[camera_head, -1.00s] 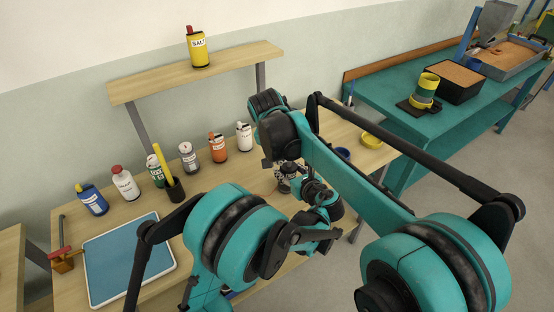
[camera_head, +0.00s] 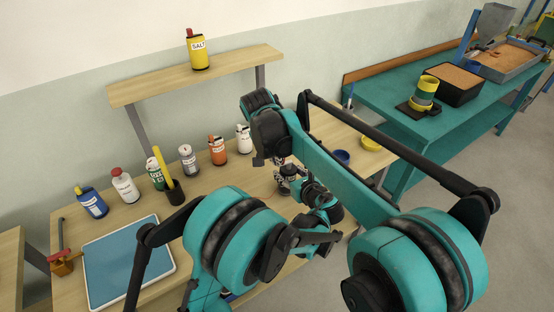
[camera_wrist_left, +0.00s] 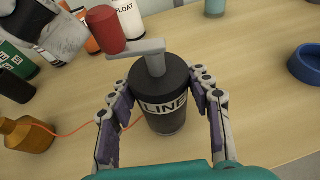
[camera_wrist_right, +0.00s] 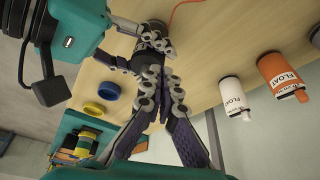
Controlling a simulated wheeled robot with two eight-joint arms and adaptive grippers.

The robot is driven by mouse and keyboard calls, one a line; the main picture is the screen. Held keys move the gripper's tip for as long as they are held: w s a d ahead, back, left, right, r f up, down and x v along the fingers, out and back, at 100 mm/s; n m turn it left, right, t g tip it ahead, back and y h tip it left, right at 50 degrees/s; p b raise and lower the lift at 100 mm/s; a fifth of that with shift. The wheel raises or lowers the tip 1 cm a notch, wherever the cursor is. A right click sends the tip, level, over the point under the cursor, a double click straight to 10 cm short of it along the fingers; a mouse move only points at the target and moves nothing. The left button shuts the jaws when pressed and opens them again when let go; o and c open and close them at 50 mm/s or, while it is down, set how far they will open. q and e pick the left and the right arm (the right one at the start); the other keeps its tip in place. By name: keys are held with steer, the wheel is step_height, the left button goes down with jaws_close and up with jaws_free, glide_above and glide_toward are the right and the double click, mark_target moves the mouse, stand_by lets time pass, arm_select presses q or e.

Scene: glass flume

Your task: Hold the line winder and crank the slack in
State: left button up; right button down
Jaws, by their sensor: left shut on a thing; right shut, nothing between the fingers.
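The line winder is a black cylinder labelled LINE (camera_wrist_left: 167,100) and stands upright on the wooden bench in the left wrist view. A grey crank arm (camera_wrist_left: 137,50) on its top carries a red knob (camera_wrist_left: 104,29). My left gripper (camera_wrist_left: 167,118) is shut around the cylinder, one finger on each side. In the right wrist view my right gripper (camera_wrist_right: 163,92) is shut and empty, its fingertips close to the winder and left gripper. Part of the right gripper (camera_wrist_left: 48,30) shows beside the knob. In the head view my arms mostly hide the winder.
An orange line (camera_wrist_left: 65,139) runs from an amber container (camera_wrist_left: 28,135) towards the winder. Several labelled bottles, including a white FLOAT one (camera_wrist_right: 233,97), stand along the back. A blue ring (camera_wrist_left: 305,64) lies at the right.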

steer(key=shift+w+a+m, duration=0.25)
steer(key=shift+m, duration=0.35)
steer(key=shift+w+a+m+g+h, duration=0.3)
steer(key=shift+w+m, duration=0.2)
steer(key=shift+m, duration=0.35)
steer(key=shift+w+a+m+g+h, duration=0.15)
steer(key=shift+w+m+g+h, duration=0.3)
steer(key=shift+m, duration=0.4)
steer(key=shift+w, duration=0.2)
steer(key=w, duration=0.4)
steer(key=shift+w+d+f, duration=0.15)
steer(key=shift+w+d, duration=0.05)
steer(key=shift+d, duration=0.2)
stand_by(0.4)
